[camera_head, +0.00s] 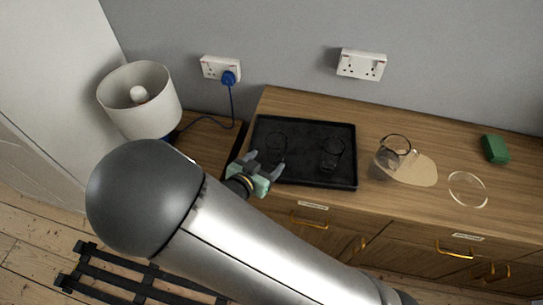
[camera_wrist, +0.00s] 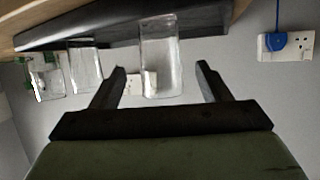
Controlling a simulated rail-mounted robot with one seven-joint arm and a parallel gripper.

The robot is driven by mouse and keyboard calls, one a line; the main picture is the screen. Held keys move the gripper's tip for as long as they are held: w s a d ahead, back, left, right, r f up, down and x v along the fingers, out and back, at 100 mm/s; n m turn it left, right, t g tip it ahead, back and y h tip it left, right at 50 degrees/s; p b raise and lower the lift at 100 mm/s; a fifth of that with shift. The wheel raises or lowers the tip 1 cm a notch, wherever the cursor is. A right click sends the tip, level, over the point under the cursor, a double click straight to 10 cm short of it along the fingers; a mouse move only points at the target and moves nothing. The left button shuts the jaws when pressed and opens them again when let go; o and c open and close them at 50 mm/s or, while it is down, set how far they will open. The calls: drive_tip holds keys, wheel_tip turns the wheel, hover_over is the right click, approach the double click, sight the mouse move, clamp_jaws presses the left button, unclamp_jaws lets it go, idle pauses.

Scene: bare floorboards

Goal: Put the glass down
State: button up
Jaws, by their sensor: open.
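A clear glass (camera_head: 277,147) stands on the left part of a black tray (camera_head: 305,181). A second clear glass (camera_head: 332,153) stands on the tray's right part. My gripper (camera_head: 265,163) is open at the tray's front left edge, its fingers pointing towards the left glass. In the wrist view, where the scene appears upside down, this glass (camera_wrist: 161,60) shows upright on the tray (camera_wrist: 110,35), in the gap between my open fingertips (camera_wrist: 161,68). No finger visibly touches it. The other glass (camera_wrist: 85,66) shows to the left there.
A glass vessel (camera_head: 393,148) sits on a pale board (camera_head: 418,172) right of the tray. A clear ring-shaped item (camera_head: 467,189) and a green block (camera_head: 495,149) are further right on the wooden cabinet (camera_head: 290,101). A white lamp (camera_head: 140,98) stands left.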

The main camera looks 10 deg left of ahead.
drive_tip(key=v, duration=0.6)
drive_tip(key=shift+s, duration=0.3)
drive_tip(key=shift+w+r, duration=0.1)
